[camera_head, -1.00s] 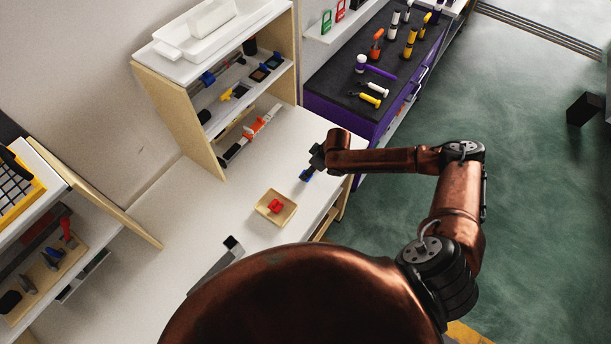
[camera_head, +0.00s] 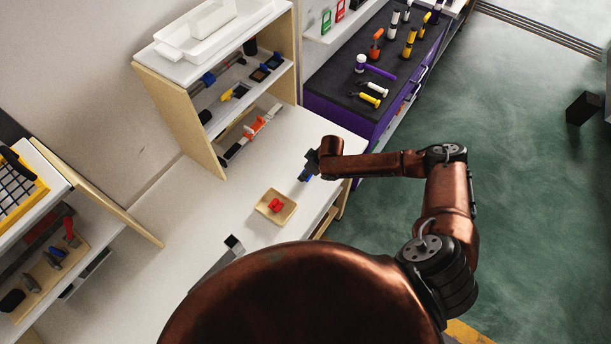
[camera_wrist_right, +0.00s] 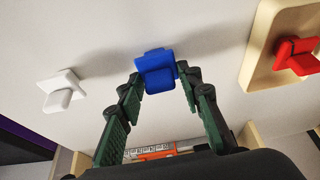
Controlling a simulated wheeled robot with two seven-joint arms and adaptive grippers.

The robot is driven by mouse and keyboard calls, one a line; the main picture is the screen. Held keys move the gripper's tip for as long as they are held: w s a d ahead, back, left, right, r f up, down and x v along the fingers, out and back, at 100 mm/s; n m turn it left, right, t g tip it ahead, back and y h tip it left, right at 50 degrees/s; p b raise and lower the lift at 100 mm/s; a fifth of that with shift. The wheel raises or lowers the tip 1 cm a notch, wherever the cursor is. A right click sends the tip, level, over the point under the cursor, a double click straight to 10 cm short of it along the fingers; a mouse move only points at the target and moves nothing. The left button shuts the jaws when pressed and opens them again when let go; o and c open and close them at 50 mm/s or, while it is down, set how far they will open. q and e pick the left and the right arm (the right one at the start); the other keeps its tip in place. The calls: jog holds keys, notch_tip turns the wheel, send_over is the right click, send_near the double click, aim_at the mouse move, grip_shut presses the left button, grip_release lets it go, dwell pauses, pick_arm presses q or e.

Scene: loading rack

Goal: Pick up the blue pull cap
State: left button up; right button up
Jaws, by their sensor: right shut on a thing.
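The blue pull cap (camera_wrist_right: 158,70) is between the fingertips of my right gripper (camera_wrist_right: 160,85), which is shut on it. In the head view the right gripper (camera_head: 311,166) hangs over the right part of the white table, with a bit of the blue cap (camera_head: 305,178) showing below it. I cannot tell whether the cap touches the table. A white cap (camera_wrist_right: 62,92) stands to its left in the wrist view. A red cap (camera_wrist_right: 298,56) sits in a beige tray (camera_wrist_right: 256,66), also seen in the head view (camera_head: 264,209).
A wooden shelf rack (camera_head: 180,108) with tools stands at the table's back. A purple-sided workbench (camera_head: 362,140) holding several tools is behind on the right. The table (camera_head: 185,215) left of the tray is mostly clear.

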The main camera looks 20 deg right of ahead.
jog(key=shift+c, duration=1.1)
